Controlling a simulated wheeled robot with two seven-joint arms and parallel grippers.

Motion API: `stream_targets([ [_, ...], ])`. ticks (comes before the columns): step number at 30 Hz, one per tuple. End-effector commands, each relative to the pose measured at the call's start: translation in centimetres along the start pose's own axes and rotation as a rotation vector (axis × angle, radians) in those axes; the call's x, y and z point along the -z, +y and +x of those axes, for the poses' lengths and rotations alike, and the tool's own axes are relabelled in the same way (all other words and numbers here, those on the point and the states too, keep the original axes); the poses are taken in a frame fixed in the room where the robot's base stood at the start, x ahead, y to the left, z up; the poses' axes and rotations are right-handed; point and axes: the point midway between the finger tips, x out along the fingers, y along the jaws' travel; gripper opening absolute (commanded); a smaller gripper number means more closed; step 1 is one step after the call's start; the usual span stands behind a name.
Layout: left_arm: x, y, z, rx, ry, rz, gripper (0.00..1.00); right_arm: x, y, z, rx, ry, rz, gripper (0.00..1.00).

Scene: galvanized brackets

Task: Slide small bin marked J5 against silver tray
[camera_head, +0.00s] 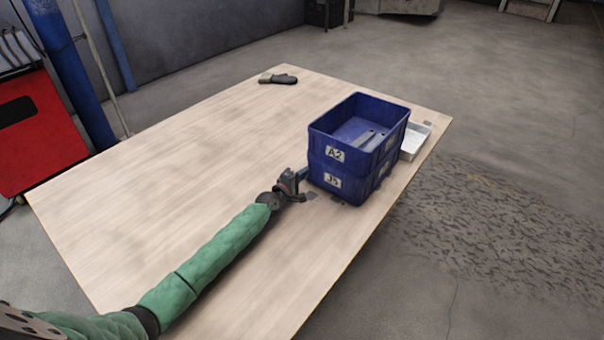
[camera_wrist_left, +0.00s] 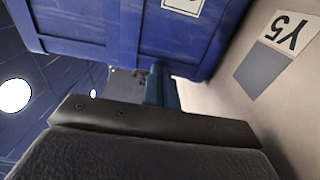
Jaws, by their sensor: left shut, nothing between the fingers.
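The small blue bin marked J5 (camera_head: 333,181) stands on the table under a second blue bin marked A2 (camera_head: 334,155), which holds some grey metal pieces (camera_head: 367,138). The silver tray (camera_head: 413,142) lies behind them to the right, partly hidden; I cannot tell whether J5 touches it. My left gripper (camera_head: 302,173) is shut and empty, low at the left side of J5. In the left wrist view its fingers (camera_wrist_left: 158,88) point at a blue bin wall (camera_wrist_left: 110,30); contact is unclear. My right gripper is not in view.
The wooden table (camera_head: 180,160) is mostly clear left of the bins. Its right edge runs close to the bins. A dark glove (camera_head: 278,78) lies at the far edge.

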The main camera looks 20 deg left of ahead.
Motion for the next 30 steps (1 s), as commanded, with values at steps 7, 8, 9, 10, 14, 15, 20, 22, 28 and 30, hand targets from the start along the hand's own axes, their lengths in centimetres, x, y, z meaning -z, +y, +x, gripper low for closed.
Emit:
stream_targets([
  [7,-0.4,0.0,0.3,-0.001,0.0,-0.002,0.0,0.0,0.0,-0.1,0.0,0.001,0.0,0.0],
  [8,-0.5,0.0,0.5,-0.001,-0.001,-0.002,0.0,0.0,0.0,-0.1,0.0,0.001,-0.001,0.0],
  [9,-0.8,0.0,0.7,-0.001,-0.001,-0.002,0.0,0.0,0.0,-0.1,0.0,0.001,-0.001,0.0],
  [10,-0.9,0.0,0.9,-0.001,-0.001,-0.002,0.0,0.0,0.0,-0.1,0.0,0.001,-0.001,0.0],
  [14,-1.4,0.0,1.4,-0.001,0.0,-0.002,0.0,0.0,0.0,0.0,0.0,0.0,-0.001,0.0],
  [15,-1.5,0.0,1.5,-0.001,0.0,-0.001,0.0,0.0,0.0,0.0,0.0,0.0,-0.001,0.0],
  [20,-1.4,0.0,1.4,0.0,0.0,-0.001,0.0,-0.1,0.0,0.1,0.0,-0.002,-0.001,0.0],
  [22,-1.4,0.0,1.4,0.0,0.0,0.0,0.0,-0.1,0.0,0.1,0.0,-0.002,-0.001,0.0],
  [28,-1.4,0.0,0.7,0.001,0.0,0.0,0.0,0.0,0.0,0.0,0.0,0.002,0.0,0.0],
  [30,-1.4,0.0,-0.1,0.002,0.0,0.0,0.0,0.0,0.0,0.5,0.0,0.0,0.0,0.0],
])
